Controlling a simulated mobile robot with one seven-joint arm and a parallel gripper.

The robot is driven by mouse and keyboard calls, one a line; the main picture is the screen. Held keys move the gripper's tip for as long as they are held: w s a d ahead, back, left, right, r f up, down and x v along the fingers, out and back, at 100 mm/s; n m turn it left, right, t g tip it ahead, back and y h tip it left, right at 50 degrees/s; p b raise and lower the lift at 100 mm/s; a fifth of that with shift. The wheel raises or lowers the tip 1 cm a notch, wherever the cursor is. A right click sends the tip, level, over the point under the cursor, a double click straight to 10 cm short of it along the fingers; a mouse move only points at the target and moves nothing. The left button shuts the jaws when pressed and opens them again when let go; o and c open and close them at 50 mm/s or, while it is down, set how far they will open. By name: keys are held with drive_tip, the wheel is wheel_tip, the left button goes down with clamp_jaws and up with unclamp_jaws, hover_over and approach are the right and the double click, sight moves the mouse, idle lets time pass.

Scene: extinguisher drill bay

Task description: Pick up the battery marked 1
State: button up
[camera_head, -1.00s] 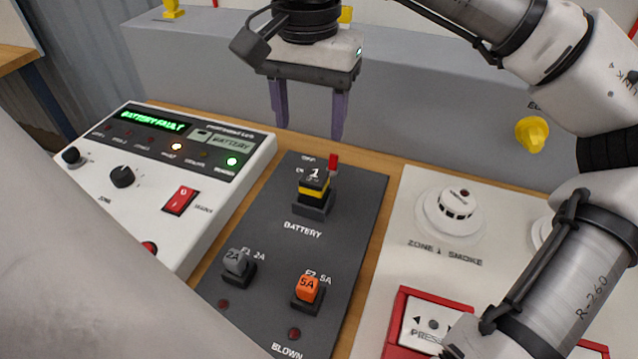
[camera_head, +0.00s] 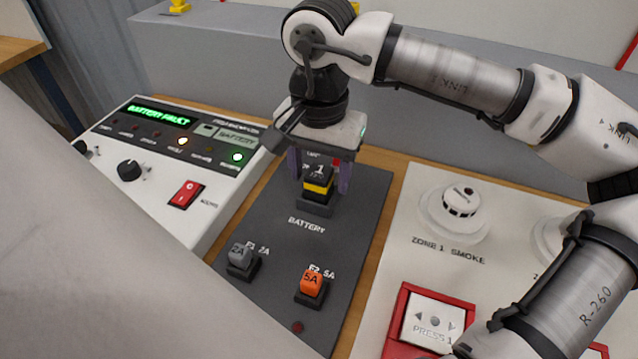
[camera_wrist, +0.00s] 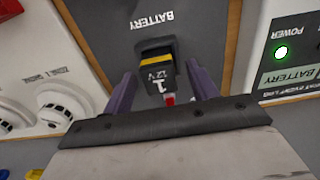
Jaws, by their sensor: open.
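The battery marked 1 (camera_head: 318,184) is a dark block with a yellow band, upright in its socket on the dark grey panel (camera_head: 268,211). It also shows in the wrist view (camera_wrist: 158,70), with "12V" and "1" on it. My gripper (camera_head: 320,184) is over the battery, pointing down and open. In the wrist view its purple fingers stand on either side of the battery's near end, with visible gaps. A small red part beside the battery shows near the right finger in the head view. I cannot tell exactly how low the fingertips reach.
A grey 2A fuse (camera_head: 240,256) and an orange 5A fuse (camera_head: 311,283) stand on the same panel. The white control box (camera_head: 150,195) showing "BATTERY FAULT" is at left. A smoke detector (camera_head: 461,203) and a red call point (camera_head: 433,318) are at right.

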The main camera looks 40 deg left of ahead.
drive_tip(key=c, duration=1.3)
drive_tip(key=shift+o, duration=0.2)
drive_tip(key=shift+r, duration=0.1)
